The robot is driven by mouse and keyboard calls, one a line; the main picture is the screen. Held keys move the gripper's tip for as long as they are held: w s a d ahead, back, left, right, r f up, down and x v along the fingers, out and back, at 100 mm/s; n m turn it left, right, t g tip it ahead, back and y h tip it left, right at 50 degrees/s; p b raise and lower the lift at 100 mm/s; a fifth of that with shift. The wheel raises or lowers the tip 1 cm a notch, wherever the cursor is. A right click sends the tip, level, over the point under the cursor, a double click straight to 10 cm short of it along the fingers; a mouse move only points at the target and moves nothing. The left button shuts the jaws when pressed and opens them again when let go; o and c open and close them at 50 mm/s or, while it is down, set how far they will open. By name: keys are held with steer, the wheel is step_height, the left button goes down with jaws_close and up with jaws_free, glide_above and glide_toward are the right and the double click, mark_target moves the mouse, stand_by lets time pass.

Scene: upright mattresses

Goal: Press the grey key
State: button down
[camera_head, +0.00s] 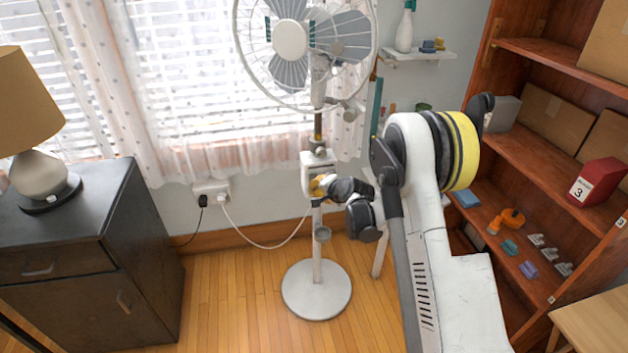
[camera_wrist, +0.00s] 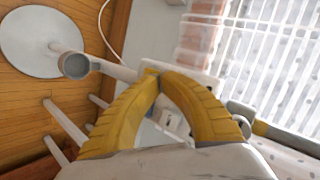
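A white standing fan (camera_head: 290,40) stands in front of the window. Its white control box (camera_head: 310,161) sits on the pole, partly hidden by my gripper. My gripper (camera_head: 322,185) is at the lower part of this box. In the wrist view, the yellow fingers of my gripper (camera_wrist: 160,77) meet at their tips, with nothing seen held. The tips overlap the edge of the white box (camera_wrist: 205,82); contact is unclear. Small white and dark details show between the fingers. I cannot make out the grey key; it may be hidden behind the fingers.
A round white base (camera_head: 316,289) carries the fan pole, with a grey collar (camera_head: 322,233) on it. A white cable runs to the wall outlet (camera_head: 211,189). A dark cabinet (camera_head: 80,250) is left, a wooden shelf (camera_head: 545,140) right. The floor between is mostly free.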

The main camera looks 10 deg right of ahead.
steer(key=shift+s, duration=2.35)
steer(key=s+a+r+n+g+h, duration=0.15)
steer(key=s+r+n, duration=0.45)
steer(key=s+r, duration=1.15)
steer(key=s+r+n+g+h, duration=0.1)
steer(key=s+n, duration=0.1)
steer(key=s, duration=0.9)
steer(key=s+d+r+n+g, duration=0.1)
steer(key=s+r+n, duration=0.1)
steer(key=s, duration=0.9)
steer(key=shift+s+d+n+h, duration=0.15)
steer(key=shift+d+n+h, duration=0.2)
steer(key=shift+n, duration=0.35)
